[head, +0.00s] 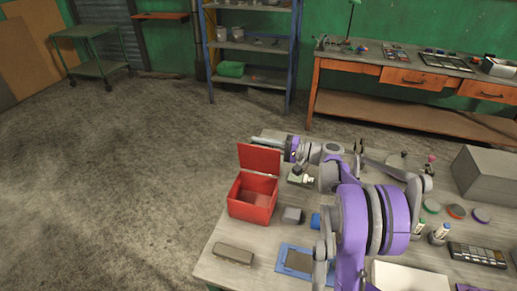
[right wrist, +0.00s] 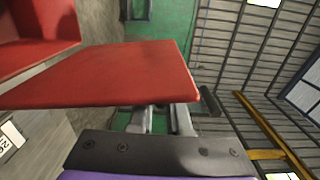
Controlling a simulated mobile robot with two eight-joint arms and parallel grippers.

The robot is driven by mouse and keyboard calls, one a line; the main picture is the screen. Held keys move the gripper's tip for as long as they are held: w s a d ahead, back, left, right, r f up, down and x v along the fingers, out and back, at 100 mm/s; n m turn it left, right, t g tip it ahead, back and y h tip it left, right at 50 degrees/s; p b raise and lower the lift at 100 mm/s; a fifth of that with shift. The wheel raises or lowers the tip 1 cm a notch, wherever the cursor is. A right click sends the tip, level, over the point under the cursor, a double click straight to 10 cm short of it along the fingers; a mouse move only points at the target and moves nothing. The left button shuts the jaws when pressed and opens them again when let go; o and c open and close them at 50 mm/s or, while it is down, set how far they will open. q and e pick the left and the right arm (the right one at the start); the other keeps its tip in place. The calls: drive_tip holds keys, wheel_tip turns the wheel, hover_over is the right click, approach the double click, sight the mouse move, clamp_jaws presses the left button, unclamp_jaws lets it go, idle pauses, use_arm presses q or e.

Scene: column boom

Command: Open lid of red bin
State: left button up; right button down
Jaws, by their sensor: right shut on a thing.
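The red bin (head: 252,203) stands on the near table, left of my right arm. Its red lid (head: 259,159) stands raised at the back of the bin, close to upright, and the inside shows. In the right wrist view the lid (right wrist: 120,78) stretches across the middle, with the red bin (right wrist: 25,55) at the upper left. My right gripper (head: 270,141) is at the lid's top edge and is shut on it. In the right wrist view the lid partly hides its fingers (right wrist: 160,117). My left gripper is not in view.
The table (head: 222,250) also holds a grey block (head: 292,215), a dark flat block (head: 233,255), a blue tray (head: 283,265) and a large grey box (head: 485,175). A workbench (head: 400,76) and shelving (head: 250,47) stand behind.

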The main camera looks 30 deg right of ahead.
drive_tip(key=shift+w+d, duration=0.35)
drive_tip(key=shift+d, duration=0.1)
idle(0.3)
drive_tip(key=c, duration=0.9)
unclamp_jaws()
drive_tip(key=b+v, duration=0.1)
drive_tip(key=v, duration=0.9)
drive_tip(key=shift+s+d+b, duration=0.25)
drive_tip(key=shift+d+b, duration=0.05)
